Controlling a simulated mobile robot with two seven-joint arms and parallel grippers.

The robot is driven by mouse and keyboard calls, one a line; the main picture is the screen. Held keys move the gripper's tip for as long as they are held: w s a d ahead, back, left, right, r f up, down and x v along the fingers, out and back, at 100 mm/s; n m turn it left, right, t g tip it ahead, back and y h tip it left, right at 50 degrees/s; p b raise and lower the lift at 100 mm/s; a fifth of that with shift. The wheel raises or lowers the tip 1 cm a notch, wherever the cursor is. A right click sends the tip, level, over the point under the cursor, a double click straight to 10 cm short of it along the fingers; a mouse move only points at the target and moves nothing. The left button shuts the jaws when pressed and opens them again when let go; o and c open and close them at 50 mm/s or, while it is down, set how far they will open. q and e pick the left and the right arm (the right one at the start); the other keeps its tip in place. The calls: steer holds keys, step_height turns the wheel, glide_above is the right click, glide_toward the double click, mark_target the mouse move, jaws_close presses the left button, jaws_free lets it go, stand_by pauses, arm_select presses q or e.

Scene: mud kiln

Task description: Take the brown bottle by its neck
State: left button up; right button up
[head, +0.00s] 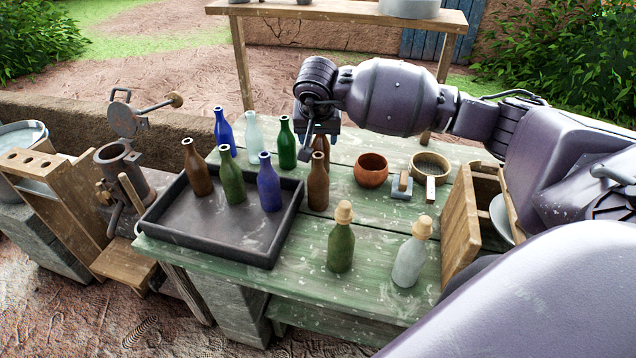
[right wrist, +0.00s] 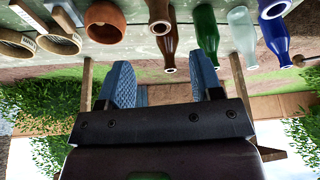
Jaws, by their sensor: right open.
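Three brown bottles show in the head view: one on the tray (head: 197,176), one beside the tray's right edge (head: 318,188), and one behind that (head: 321,148), partly hidden by my right gripper (head: 317,138). My right gripper is open and empty, close to the neck of the rear bottle. In the right wrist view, that bottle (right wrist: 169,42) has its mouth in the gap between the spread blue fingers (right wrist: 162,84) as pictured. Whether its neck is truly between them, I cannot tell. The other brown bottle (right wrist: 160,10) is just above it there. My left gripper is not in view.
Behind the dark tray (head: 212,240), blue (head: 224,132), clear (head: 254,138) and green (head: 287,145) bottles stand left of the gripper. An orange bowl (head: 371,172) stands to its right. Two corked bottles stand at the front of the green table (head: 300,270).

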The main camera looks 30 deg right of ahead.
mark_target(318, 155)
steer(key=shift+p+x, duration=0.3)
steer(key=shift+x, duration=4.5)
steer(key=shift+s+a, duration=0.1)
steer(key=shift+a, duration=0.1)
steer(key=shift+c, duration=0.4)
steer(key=c, duration=1)
